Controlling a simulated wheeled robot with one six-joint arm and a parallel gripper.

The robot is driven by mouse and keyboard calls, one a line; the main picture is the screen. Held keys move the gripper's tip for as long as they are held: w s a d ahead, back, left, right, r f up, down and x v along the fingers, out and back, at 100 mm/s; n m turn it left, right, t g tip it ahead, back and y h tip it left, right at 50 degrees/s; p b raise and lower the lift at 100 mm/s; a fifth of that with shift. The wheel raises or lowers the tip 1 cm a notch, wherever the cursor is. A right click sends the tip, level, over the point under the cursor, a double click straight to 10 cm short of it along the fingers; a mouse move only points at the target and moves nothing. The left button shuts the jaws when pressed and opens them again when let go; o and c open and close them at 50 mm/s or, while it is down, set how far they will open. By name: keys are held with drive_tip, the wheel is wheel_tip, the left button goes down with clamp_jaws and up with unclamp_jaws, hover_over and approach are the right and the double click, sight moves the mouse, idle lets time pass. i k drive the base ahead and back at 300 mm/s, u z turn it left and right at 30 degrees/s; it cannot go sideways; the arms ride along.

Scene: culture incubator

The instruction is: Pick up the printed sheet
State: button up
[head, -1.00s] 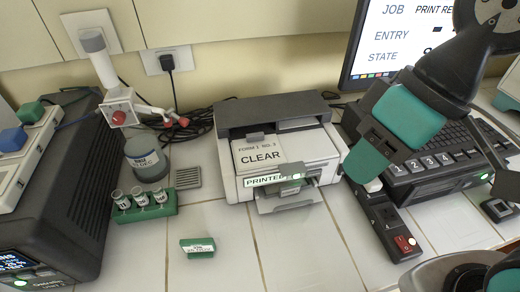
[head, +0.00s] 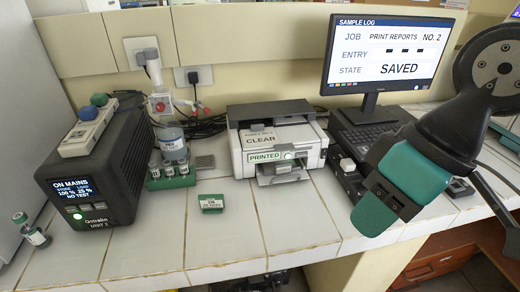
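The printer (head: 235,150) stands against the back wall, left of the monitor. A sheet marked CLEAR (head: 262,139) lies on its top front, and it looks flat. A green-edged PRINTED label (head: 264,157) shows on the printer's front, above a small output tray (head: 284,178). I cannot tell whether another sheet lies in the tray. My gripper (head: 372,214), dark with green parts, hangs at the right, in front of the keyboard and apart from the printer. No sheet shows in it. The angle does not show whether its fingers are open or shut.
The monitor (head: 390,55) reads PRINT REPORTS NO. 2, SAVED. A black power unit (head: 95,170) stands at left. A green vial rack (head: 171,180) and a small green labelled block (head: 211,203) sit left of the printer. The tiled bench (head: 240,240) is clear in front.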

sight(258, 135)
drive_tip(key=u, duration=0.6)
drive_tip(key=i, duration=0.75)
drive_tip(key=u, duration=0.55)
